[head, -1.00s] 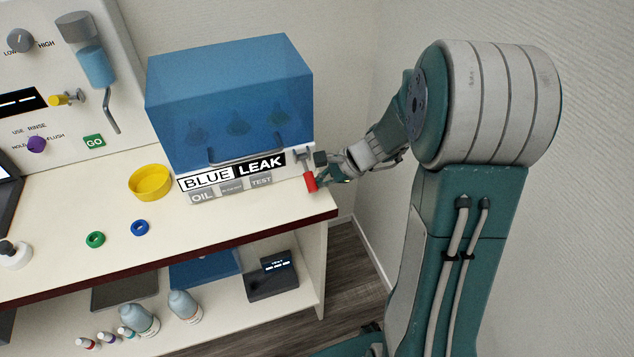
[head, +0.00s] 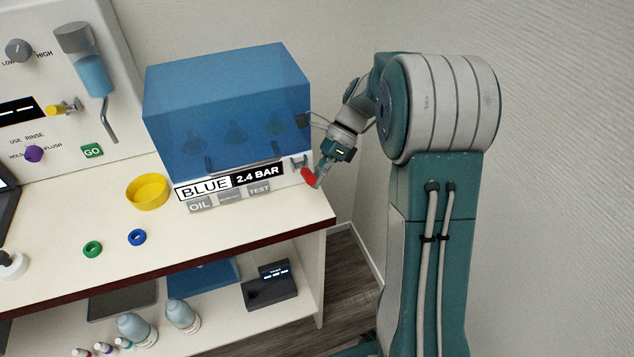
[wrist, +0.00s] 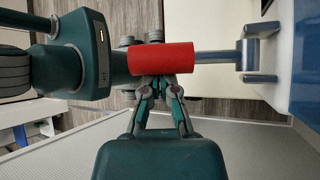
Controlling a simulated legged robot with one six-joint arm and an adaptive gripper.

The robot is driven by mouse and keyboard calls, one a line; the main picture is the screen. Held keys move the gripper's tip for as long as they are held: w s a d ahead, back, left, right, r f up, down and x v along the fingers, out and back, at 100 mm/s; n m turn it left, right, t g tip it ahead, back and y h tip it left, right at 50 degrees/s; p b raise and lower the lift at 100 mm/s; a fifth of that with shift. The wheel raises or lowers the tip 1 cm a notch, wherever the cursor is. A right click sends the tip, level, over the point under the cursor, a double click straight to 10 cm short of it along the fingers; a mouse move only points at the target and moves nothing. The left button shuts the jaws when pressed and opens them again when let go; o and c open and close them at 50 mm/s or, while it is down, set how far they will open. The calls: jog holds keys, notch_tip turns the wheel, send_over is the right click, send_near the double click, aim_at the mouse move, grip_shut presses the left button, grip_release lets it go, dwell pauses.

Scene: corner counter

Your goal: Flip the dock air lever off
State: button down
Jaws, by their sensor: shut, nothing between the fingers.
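The air lever has a red grip (head: 309,177) at the right end of the dock (head: 228,105), a box with a blue see-through cover. The grip slants down to the right in the head view. In the wrist view the red grip (wrist: 161,58) sits on a metal rod running right to a bracket. My gripper (head: 320,176) is right beside the grip, shut and empty. In the wrist view my gripper (wrist: 163,82) has its fingertips partly hidden behind the grip; I cannot tell whether they touch it. The dock's display (head: 258,175) reads "2.4 BAR".
A panel with knobs (head: 60,90) stands at the back left. Bottles (head: 183,316) stand on the lower shelf. The counter's right edge is near my gripper.

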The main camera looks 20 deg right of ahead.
jog(key=shift+w+r, duration=0.15)
jog(key=shift+r, duration=0.3)
dwell(0.5)
jog(key=r, duration=1)
jog(key=shift+a, duration=0.4)
jog(key=shift+d, duration=0.65)
jog(key=s+a+n+t+h, duration=0.1)
jog(key=s+n+t+h, duration=0.3)
jog(key=s+n, duration=0.5)
jog(key=s+a+n+t+h, duration=0.2)
jog(key=s+n+t+h, duration=0.2)
jog(key=s+n, duration=0.6)
jog(key=shift+s+a+f+n+t, duration=0.15)
jog(key=shift+a+n+t, duration=0.2)
jog(key=shift+t, duration=0.45)
